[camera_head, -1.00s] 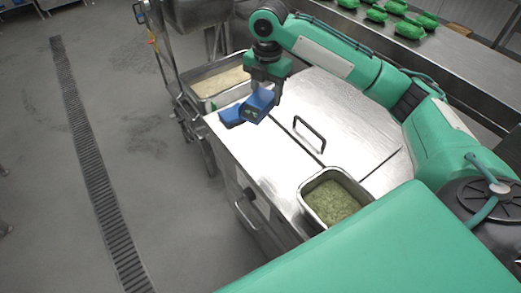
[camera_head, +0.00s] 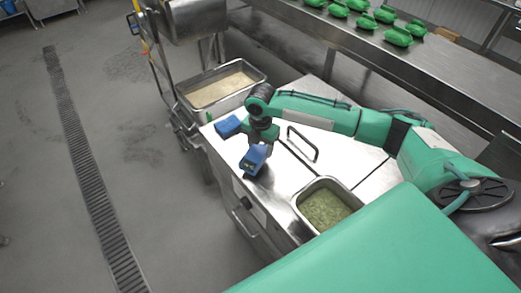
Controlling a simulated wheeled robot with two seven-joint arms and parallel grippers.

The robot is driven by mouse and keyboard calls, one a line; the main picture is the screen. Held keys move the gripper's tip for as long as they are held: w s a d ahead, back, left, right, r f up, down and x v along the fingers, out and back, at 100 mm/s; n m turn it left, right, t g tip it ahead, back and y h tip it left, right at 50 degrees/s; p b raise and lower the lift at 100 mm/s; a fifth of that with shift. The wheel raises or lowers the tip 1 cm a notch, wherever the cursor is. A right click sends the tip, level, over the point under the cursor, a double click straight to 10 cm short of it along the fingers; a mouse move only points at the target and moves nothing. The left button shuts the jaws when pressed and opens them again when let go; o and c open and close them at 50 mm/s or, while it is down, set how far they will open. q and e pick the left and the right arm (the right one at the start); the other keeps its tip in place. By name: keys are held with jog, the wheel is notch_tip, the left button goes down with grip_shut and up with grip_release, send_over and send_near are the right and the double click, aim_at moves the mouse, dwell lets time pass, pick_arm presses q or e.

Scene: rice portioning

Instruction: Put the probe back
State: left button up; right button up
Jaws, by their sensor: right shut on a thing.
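My right gripper (camera_head: 261,142) is shut on a blue probe unit (camera_head: 254,161), whose face has a small dark panel. It is over the front part of the steel cabinet top. I cannot tell whether the unit touches the top. A second blue block (camera_head: 228,126) sits at the top's left corner, apart from the held unit and just left of the gripper. The thin tip of the probe is not visible. My left gripper is not in view.
A steel pan of pale rice (camera_head: 219,88) stands behind the cabinet. A pan of green food (camera_head: 325,207) is set at the cabinet's near right side. A handle (camera_head: 303,144) rises from the top. Several green packs (camera_head: 398,37) lie on the back counter (camera_head: 440,75).

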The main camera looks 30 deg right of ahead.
aim_at(261, 147)
notch_tip(261, 147, down, 3)
jog(key=shift+r, duration=0.2)
jog(key=o, duration=1)
jog(key=shift+c, duration=0.2)
notch_tip(261, 147, up, 12)
jog(key=b, duration=0.2)
jog(key=shift+b, duration=0.35)
jog(key=shift+r, duration=0.1)
